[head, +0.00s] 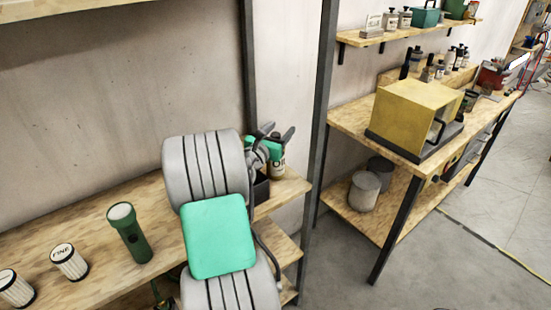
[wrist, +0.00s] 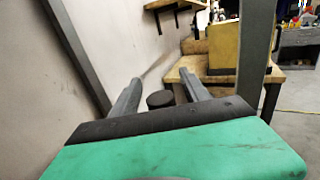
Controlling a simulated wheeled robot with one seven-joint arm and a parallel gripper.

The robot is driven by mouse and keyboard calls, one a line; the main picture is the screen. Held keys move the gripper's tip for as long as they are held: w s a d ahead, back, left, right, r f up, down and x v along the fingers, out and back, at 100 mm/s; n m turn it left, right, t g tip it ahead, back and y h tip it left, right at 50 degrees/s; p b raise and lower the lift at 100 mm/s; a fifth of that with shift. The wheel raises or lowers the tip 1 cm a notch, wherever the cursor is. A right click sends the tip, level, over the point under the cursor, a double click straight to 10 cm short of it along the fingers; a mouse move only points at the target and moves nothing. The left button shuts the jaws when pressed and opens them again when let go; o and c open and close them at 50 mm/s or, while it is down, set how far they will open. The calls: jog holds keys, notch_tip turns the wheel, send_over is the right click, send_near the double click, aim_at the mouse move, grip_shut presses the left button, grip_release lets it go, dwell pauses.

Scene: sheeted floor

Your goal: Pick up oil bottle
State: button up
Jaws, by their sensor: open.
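An oil bottle (head: 278,171), partly hidden behind my arm, stands near the right end of the wooden bench at the wall. In the head view only part of its body and pale label shows. My gripper (head: 278,133) is open at the bottle's top. In the wrist view, my gripper (wrist: 160,82) has its two grey fingers apart, with a round dark cap (wrist: 160,99) showing between them, likely the bottle's. I cannot tell whether the fingers touch it.
A green flashlight (head: 130,235) and two white filters (head: 69,261) stand left on the bench. A dark metal post (head: 325,90) rises just right. A yellow machine (head: 415,115) sits on another bench.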

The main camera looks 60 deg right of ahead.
jog(key=shift+c, duration=0.3)
grip_shut()
dwell(1.0)
